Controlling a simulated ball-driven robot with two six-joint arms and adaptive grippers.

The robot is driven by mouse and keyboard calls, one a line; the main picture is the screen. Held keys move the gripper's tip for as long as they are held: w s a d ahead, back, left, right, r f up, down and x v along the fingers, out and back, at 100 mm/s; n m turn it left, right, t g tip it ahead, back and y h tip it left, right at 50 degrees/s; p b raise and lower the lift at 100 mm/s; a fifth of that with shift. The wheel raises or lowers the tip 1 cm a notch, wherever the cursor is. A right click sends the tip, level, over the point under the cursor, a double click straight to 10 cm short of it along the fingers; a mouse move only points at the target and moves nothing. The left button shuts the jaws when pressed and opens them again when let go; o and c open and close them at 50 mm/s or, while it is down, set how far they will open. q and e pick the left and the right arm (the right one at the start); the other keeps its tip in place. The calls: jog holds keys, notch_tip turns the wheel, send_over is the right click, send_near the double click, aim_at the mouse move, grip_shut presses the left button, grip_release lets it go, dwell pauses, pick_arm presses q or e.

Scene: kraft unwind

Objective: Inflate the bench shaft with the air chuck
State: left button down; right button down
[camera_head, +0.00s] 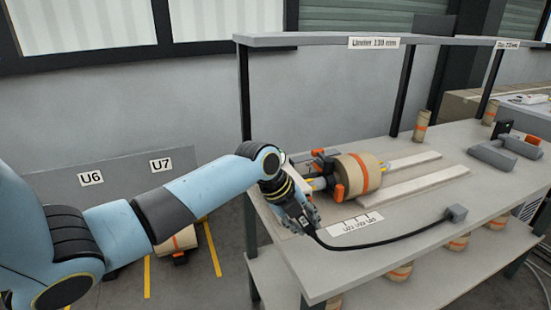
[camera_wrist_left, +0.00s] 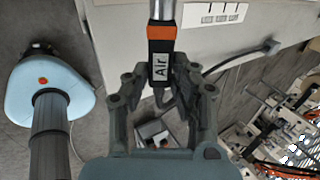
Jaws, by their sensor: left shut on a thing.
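My left gripper (camera_head: 303,214) is at the near left edge of the bench. It is shut on the black air chuck, labelled "Air" (camera_wrist_left: 160,68), which has an orange band and sits between the fingers in the left wrist view. A grey metal cylinder (camera_wrist_left: 162,10) continues from the chuck's far end; I cannot tell whether it is the nozzle or the shaft end. The bench shaft (camera_head: 318,184) lies on the bench just beyond the gripper, through a kraft roll (camera_head: 362,174) with an orange band. In the head view the gripper mostly hides the chuck. My right gripper is not in view.
A black hose (camera_head: 385,240) runs from the chuck to a grey block (camera_head: 457,213) on the bench. A label strip (camera_head: 356,224) lies at the front. Posts carry an overhead shelf (camera_head: 310,40). Light rails (camera_head: 412,180) lie right of the roll. Another roll (camera_head: 420,126) stands behind.

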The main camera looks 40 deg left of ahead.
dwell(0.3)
pick_arm(q)
jog(key=shift+s+d+p, duration=0.3)
jog(key=shift+d+p, duration=0.15)
jog(key=shift+d, duration=0.15)
jog(key=d, duration=0.1)
jog(key=s+d+p, duration=0.1)
jog(key=d, duration=0.2)
jog(key=shift+s+d+p, duration=0.15)
jog(key=shift+s+p, duration=0.2)
